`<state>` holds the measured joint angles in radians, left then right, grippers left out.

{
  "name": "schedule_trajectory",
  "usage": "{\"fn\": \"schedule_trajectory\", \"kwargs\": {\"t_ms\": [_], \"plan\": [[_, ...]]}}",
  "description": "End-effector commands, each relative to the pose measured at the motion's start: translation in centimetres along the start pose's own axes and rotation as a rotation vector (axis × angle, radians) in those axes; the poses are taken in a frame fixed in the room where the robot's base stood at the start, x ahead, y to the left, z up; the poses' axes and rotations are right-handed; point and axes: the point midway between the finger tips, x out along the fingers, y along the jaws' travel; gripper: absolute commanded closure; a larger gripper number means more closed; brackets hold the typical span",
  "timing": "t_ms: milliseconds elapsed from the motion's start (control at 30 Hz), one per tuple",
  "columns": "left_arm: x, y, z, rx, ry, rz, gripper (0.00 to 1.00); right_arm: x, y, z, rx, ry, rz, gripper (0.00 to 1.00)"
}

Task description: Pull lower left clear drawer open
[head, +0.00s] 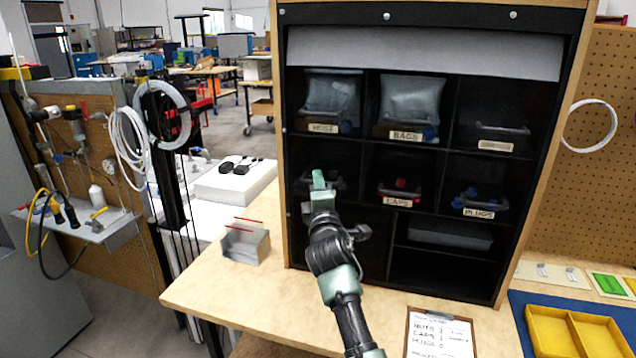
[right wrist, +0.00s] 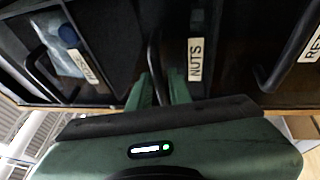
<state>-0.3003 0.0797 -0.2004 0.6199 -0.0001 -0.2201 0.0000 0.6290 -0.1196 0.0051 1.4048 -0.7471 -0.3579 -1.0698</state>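The lower left clear drawer (head: 337,184) sits in the left cubby of the middle row of the black cabinet, mostly hidden behind my right gripper (head: 320,188). In the right wrist view its NUTS label (right wrist: 195,60) and dark handle (right wrist: 154,62) show. The two green fingers of my right gripper (right wrist: 164,90) reach up on either side of the handle, close around it. Whether they press on it I cannot tell. The drawer appears to be in its cubby. My left gripper is not in view.
The CAPS drawer (head: 400,190) and PLUGS drawer (head: 478,203) are to the right, with the BAGS drawer (head: 408,105) above. A small grey bin (head: 246,243), a clipboard (head: 440,335) and a yellow tray (head: 570,332) stand on the bench. The bench front left is clear.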

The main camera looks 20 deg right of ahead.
Motion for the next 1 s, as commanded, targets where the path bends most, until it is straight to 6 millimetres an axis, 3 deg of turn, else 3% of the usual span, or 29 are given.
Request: {"fn": "schedule_trajectory", "kwargs": {"t_ms": [333,400,433,1000], "plan": [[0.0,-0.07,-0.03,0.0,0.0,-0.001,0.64,0.52,-0.02,-0.01,0.001,0.0,-0.001,0.81],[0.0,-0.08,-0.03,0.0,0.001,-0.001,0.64,0.51,-0.02,-0.01,0.001,0.0,-0.001,0.97],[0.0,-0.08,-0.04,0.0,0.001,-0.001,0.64,0.51,-0.02,-0.01,0.001,0.0,-0.001,1.0],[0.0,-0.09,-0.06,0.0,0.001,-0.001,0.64,0.49,-0.08,-0.01,0.001,0.0,-0.002,1.0]]}}
